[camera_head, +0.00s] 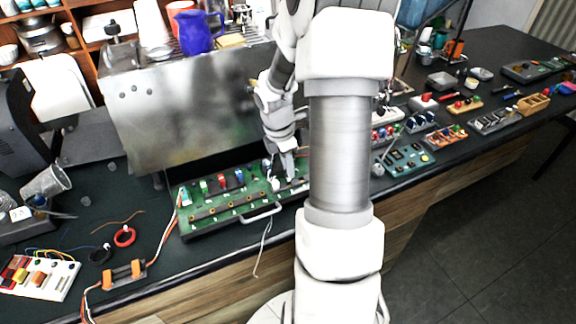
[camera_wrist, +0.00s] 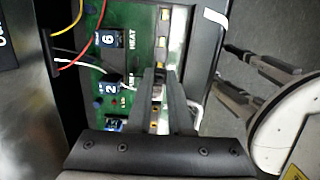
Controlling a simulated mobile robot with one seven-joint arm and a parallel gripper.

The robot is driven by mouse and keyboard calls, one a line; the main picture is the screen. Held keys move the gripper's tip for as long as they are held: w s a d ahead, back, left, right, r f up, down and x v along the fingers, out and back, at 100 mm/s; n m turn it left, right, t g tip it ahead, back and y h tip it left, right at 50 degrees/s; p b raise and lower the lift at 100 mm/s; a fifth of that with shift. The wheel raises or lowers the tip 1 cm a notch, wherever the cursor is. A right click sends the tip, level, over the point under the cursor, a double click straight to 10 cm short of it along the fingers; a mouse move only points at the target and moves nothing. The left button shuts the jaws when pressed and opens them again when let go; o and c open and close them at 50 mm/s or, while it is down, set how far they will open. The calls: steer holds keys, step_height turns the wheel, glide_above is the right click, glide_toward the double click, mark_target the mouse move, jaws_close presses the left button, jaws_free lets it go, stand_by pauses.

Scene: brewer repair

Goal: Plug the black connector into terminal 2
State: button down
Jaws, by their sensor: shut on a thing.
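The green circuit board (camera_head: 228,205) lies in a tray below the steel brewer body. My gripper (camera_head: 287,172) reaches down over the right part of the board. In the wrist view my gripper (camera_wrist: 160,72) is shut on a small dark piece, seemingly the black connector (camera_wrist: 158,88), mostly hidden between the fingers. A blue block marked 2 (camera_wrist: 111,88) sits just left of the fingers, with a white wire by it. Another block marked 6 (camera_wrist: 108,40) is farther up. Brass contacts (camera_wrist: 163,43) run in a strip along the board. Contact between connector and strip cannot be told.
A tray handle (camera_head: 262,213) edges the board's front, and a white wire (camera_head: 265,245) hangs over the counter edge. The steel brewer body (camera_head: 190,110) stands close behind. Coiled wires (camera_head: 123,236) lie left; several small boards and parts lie right.

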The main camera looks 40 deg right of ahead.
steer(key=shift+f+b, duration=0.35)
steer(key=shift+f, duration=0.35)
steer(key=shift+r, duration=0.2)
steer(key=shift+f+p, duration=0.55)
steer(key=shift+f, duration=0.25)
stand_by(1.7)
steer(key=c, duration=0.8)
jaws_free()
steer(key=shift+o, duration=0.2)
step_height(320, 180, up, 17)
steer(key=a+p, duration=0.1)
steer(key=a, duration=0.1)
steer(key=shift+w+a, duration=0.25)
steer(key=shift+r, duration=0.1)
